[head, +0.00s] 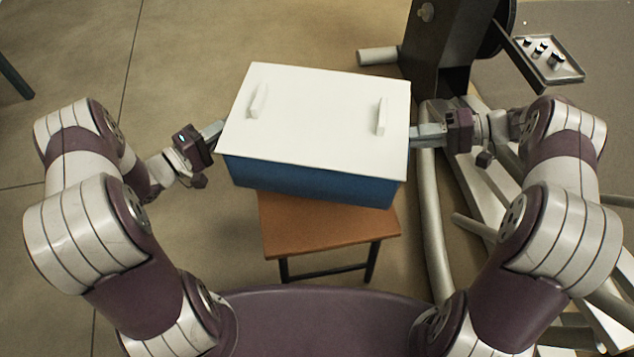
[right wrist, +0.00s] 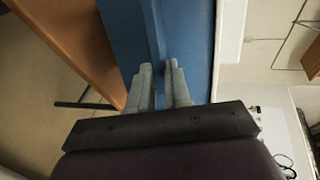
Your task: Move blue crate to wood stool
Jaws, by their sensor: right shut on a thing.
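The blue crate (head: 310,181) has a white lid (head: 320,110) with two white handles. It is between my two arms in the head view, above the wood stool (head: 325,230). The stool has an orange-brown seat and dark legs, and most of its seat is hidden under the crate. My left gripper (head: 215,132) is at the crate's left side; its fingertips are partly hidden. My right gripper (head: 416,132) is at the right side. In the right wrist view, its fingers (right wrist: 160,85) are shut on the blue crate wall (right wrist: 185,35), with the stool seat (right wrist: 75,45) at left.
A dark machine frame (head: 430,45) stands behind the crate at right, with a small tray of knobs (head: 548,60). Grey pipes and beams (head: 470,180) lie on the right. The floor on the left (head: 180,60) is clear.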

